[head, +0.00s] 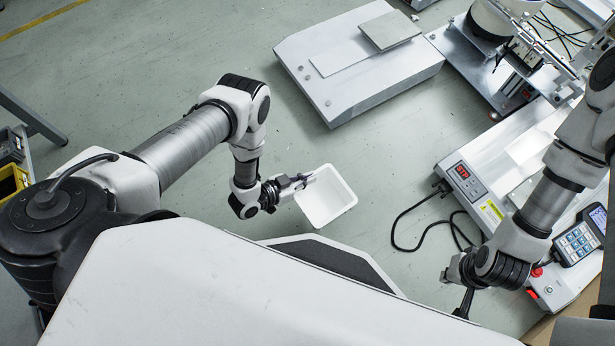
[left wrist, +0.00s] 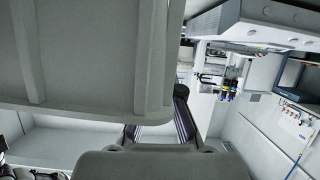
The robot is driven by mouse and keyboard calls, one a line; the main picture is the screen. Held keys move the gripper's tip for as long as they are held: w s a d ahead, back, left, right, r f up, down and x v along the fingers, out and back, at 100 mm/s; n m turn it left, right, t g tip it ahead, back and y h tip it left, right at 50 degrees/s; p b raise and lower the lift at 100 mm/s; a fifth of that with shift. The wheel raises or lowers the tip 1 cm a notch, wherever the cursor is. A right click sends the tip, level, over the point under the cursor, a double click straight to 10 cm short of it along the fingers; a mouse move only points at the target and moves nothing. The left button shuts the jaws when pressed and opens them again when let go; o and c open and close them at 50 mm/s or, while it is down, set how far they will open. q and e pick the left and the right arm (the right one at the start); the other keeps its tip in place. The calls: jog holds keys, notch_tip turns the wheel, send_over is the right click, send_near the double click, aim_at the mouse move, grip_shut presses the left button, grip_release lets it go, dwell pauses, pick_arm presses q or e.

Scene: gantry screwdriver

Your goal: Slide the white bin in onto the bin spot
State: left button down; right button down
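The white bin (head: 326,202), an open-topped rectangular tub, shows empty in the middle of the head view, over the floor. My left gripper (head: 303,181) is at its upper left rim, with its fingers overlapping the rim, and appears shut on it. In the left wrist view the bin's ribbed outer wall (left wrist: 85,55) fills the upper left, close to the camera, and hides most of the fingers. My right gripper (head: 464,302) is at the lower right, pointing down, away from the bin; its fingers are too small to read. I cannot make out a marked bin spot.
A grey flat machine housing (head: 360,65) stands beyond the bin. A screwdriver machine base with a red display (head: 463,172) stands at the right, with a black cable (head: 410,247) looping on the floor. A handheld control pad (head: 578,240) lies near my right arm. Floor around the bin is clear.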

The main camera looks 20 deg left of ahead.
pick_arm(q)
jog(key=shift+r+p, duration=3.6)
jog(key=shift+r, duration=0.75)
jog(key=shift+f, duration=0.1)
